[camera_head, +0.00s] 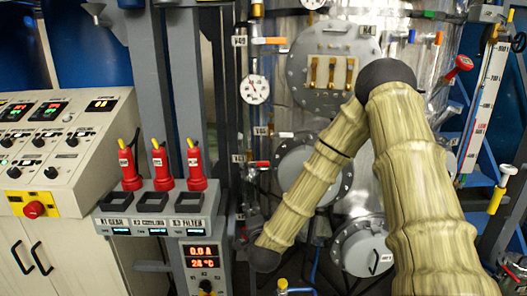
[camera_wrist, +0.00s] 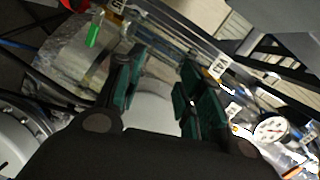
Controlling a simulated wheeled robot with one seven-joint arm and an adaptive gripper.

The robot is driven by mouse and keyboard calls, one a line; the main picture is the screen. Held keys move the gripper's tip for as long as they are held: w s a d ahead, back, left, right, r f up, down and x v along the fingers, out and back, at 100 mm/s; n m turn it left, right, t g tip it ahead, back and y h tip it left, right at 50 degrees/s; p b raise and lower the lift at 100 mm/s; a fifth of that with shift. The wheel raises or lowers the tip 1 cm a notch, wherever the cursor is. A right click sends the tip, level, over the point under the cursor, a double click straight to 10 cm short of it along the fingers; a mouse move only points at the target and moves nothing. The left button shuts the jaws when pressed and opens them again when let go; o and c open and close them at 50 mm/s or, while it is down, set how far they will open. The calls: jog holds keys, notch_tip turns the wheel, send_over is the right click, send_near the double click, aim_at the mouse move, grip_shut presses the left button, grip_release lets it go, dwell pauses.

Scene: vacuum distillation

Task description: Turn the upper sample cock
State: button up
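My gripper (camera_wrist: 158,85) is open and empty in the wrist view, its two green-padded fingers well apart. A pale, blurred surface lies behind the gap. A green-handled fitting (camera_wrist: 93,35) is beyond the left finger, at the upper left, apart from it. I cannot tell whether it is the upper sample cock. In the head view, small valves with an orange handle (camera_head: 270,41) and a red handle (camera_head: 260,164) sit left of the steel vessel (camera_head: 283,100). No sample cock can be identified by its label. My gripper is not visible there, below my arm's dark lower joint.
A control console (camera_head: 60,150) stands at the left. A round gauge (camera_head: 254,89) hangs near the vessel; a gauge (camera_wrist: 270,130) shows at the wrist view's right. Pipes crowd the space around the fingers.

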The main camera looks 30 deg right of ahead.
aim_at(263, 165)
jog(key=w+d+r+m+h+p, duration=0.1)
jog(key=d+r+m+h+p, duration=0.3)
jog(key=r, duration=0.8)
jog(key=shift+t+y, duration=0.3)
jog(key=shift+y, duration=0.2)
jog(key=p+x, duration=0.3)
jog(key=x, duration=0.8)
jog(key=shift+d, duration=0.35)
jog(key=shift+f, duration=0.1)
grip_shut()
